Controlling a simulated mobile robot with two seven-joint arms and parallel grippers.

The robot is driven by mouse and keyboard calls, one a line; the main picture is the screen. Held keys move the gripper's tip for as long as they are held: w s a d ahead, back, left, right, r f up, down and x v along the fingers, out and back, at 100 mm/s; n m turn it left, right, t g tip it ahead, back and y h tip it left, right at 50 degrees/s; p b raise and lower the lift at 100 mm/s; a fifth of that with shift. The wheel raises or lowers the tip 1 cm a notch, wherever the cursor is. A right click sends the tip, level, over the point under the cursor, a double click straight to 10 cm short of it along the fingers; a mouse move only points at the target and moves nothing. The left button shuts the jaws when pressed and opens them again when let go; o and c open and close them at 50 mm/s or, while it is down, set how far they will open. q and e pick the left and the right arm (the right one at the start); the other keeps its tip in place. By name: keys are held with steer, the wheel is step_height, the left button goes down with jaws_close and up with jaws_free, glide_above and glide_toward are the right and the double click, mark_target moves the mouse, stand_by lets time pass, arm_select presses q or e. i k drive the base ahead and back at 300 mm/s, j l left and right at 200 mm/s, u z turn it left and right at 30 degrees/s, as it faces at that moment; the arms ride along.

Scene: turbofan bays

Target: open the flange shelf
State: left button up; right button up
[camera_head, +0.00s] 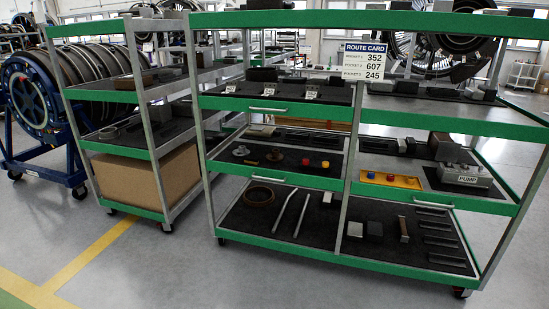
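A green-edged cart stands in front of me. Its middle left shelf (318,172) has a dark mat with two round flange-like parts (275,155), a red cap and a yellow cap. This looks like the flange shelf, though no label on it can be read. Handles show on the cart's front: an upper left handle (268,109), a lower left handle (268,179) and a lower right handle (434,205). I cannot tell for sure which tray each handle belongs to. No tray clearly sticks out past the cart's front. Neither of my grippers is in view.
A route card (364,62) hangs at the cart's upper middle. A grey block marked PUMP (467,178) and a yellow tray (391,179) sit on the right. A second cart (127,152) stands left, close beside it. The floor (150,270) in front is clear.

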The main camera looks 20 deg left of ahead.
mark_target(296, 145)
steer(key=i+u, duration=0.15)
steer(key=i, duration=0.35)
steer(key=i+l+u, duration=0.1)
steer(key=i, duration=0.35)
steer(key=i+l+u, duration=0.15)
steer(key=i, duration=0.35)
steer(key=i+l+u, duration=0.15)
steer(key=i, duration=0.3)
steer(key=i+l+u, duration=0.1)
steer(key=i+l, duration=0.25)
steer(key=i, duration=0.1)
